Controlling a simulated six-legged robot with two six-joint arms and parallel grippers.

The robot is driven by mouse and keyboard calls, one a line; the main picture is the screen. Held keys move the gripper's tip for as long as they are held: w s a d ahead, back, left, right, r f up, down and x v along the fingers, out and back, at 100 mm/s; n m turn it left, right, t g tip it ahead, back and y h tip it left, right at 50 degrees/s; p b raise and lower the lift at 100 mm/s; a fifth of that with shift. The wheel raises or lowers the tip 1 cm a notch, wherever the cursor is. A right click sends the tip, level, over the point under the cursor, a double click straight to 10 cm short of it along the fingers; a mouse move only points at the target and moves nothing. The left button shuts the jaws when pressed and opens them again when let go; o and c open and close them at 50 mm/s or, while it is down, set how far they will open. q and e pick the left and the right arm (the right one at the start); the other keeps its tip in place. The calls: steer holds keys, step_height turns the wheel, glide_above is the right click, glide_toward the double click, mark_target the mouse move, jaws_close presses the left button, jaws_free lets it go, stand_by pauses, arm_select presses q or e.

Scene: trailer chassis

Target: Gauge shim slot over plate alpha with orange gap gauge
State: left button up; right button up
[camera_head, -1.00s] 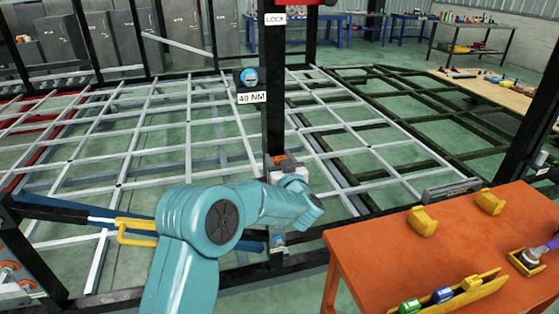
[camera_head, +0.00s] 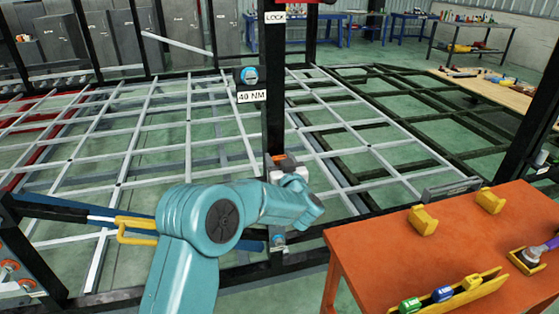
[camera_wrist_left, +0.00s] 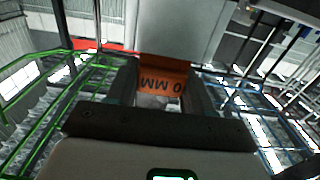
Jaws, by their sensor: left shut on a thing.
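My left gripper (camera_head: 284,166) is at the black upright post (camera_head: 273,118), below the "40 NM" label. In the left wrist view the gripper (camera_wrist_left: 160,100) is shut on the orange gap gauge (camera_wrist_left: 165,76), which bears dark "MM" lettering. A small orange part of the gauge (camera_head: 279,158) shows against the post in the head view. A pale grey block lies just beyond the gauge in the wrist view. I cannot tell the shim slot or plate alpha apart, nor whether the gauge is in a slot. My right gripper is out of view.
An orange table (camera_head: 440,252) stands at the right, with yellow holders (camera_head: 423,221) and a yellow rack (camera_head: 455,294) of coloured pieces. The grey chassis grid (camera_head: 150,140) spreads behind the post. A yellow handle (camera_head: 137,231) is left of my arm.

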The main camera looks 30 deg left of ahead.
mark_target(276, 129)
arm_select(q)
steer(key=shift+r+p, duration=3)
steer(key=shift+r, duration=1.05)
